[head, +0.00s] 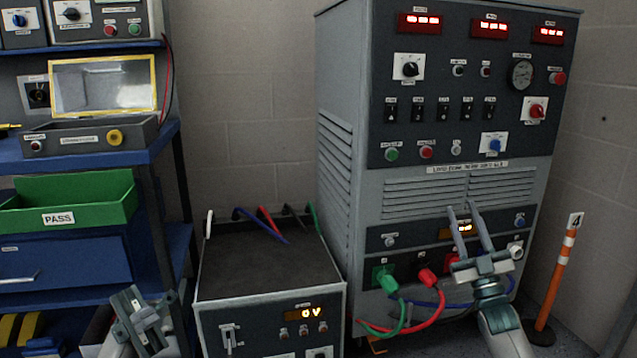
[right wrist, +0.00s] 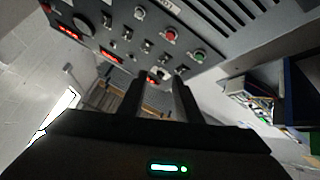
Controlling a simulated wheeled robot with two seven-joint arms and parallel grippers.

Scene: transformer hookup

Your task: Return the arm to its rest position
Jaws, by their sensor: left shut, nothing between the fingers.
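My left gripper (head: 130,293) is low at the left of the head view, in front of the blue shelf. Its fingers are together and hold nothing. My right gripper (head: 462,208) is raised in front of the lower part of the tall grey test cabinet (head: 345,150). Its fingers point up, stand apart and have nothing between them. The right wrist view also shows its two separate fingers (right wrist: 160,82), with the cabinet panel beyond. Green (head: 387,280) and red (head: 428,277) plugs sit in the cabinet's lower sockets, left of my right gripper.
A grey box with a "0V" display (head: 305,313) stands between shelf and cabinet, with several leads on its back edge. A green PASS bin (head: 100,205) is on the blue shelf (head: 150,145). An orange post (head: 556,285) stands at the right. Cables hang below the sockets.

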